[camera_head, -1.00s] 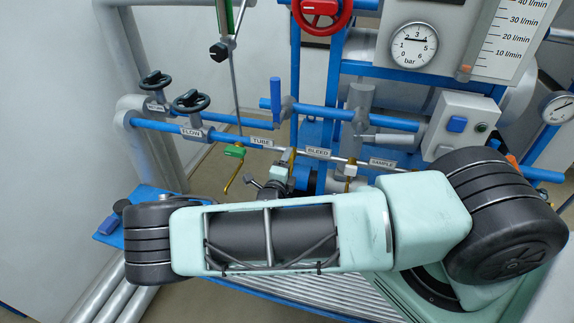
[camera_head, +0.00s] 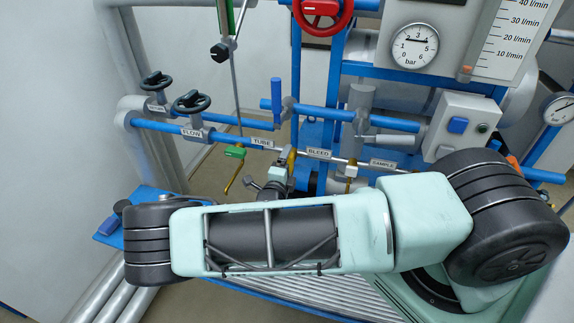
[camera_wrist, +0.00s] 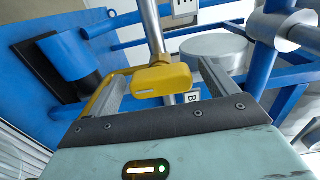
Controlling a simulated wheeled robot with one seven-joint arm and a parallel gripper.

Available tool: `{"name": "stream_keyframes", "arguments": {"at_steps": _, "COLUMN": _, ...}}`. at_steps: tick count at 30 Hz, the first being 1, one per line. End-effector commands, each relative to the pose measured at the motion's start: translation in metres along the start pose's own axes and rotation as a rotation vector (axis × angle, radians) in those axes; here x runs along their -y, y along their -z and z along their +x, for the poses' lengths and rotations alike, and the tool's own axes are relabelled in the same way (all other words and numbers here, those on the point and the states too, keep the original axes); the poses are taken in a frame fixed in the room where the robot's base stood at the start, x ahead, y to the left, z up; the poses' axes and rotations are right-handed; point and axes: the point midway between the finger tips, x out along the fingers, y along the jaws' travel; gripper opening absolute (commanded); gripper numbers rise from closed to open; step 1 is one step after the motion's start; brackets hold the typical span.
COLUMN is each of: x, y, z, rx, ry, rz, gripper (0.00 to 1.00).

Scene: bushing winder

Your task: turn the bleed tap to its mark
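The bleed tap is a yellow handle on a thin metal pipe. In the head view, the bleed tap (camera_head: 291,156) shows just left of the BLEED label (camera_head: 318,153), partly behind my wrist. In the wrist view, the bleed tap's rounded handle (camera_wrist: 165,80) lies between the two grey fingers of my gripper (camera_wrist: 161,68). A gap shows on both sides of the handle, so my gripper is open around it and not clamped. In the head view my gripper (camera_head: 277,178) is small and its fingers are mostly hidden. The tap's mark cannot be made out.
The green-handled tube tap (camera_head: 234,151) is left of the bleed tap. Blue pipes and a blue lever (camera_head: 276,95) stand behind. A pressure gauge (camera_head: 415,46) and a grey switch box (camera_head: 460,125) are at the upper right.

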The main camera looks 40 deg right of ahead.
Motion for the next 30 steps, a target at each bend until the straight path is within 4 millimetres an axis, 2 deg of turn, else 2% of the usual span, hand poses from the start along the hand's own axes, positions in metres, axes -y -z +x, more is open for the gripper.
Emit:
{"name": "stream_keyframes", "arguments": {"at_steps": 5, "x": -0.001, "y": 0.000, "z": -0.005, "rx": 0.000, "ry": 0.000, "rz": 0.000, "gripper": 0.85}}
{"name": "stream_keyframes", "arguments": {"at_steps": 8, "x": -0.002, "y": -0.001, "z": -0.018, "rx": 0.001, "ry": -0.001, "rz": 0.001, "gripper": 0.85}}
{"name": "stream_keyframes", "arguments": {"at_steps": 24, "x": -0.003, "y": -0.001, "z": -0.138, "rx": 0.003, "ry": -0.002, "rz": 0.002, "gripper": 0.85}}
{"name": "stream_keyframes", "arguments": {"at_steps": 30, "x": -0.002, "y": -0.001, "z": -0.166, "rx": 0.001, "ry": -0.002, "rz": 0.001, "gripper": 0.85}}
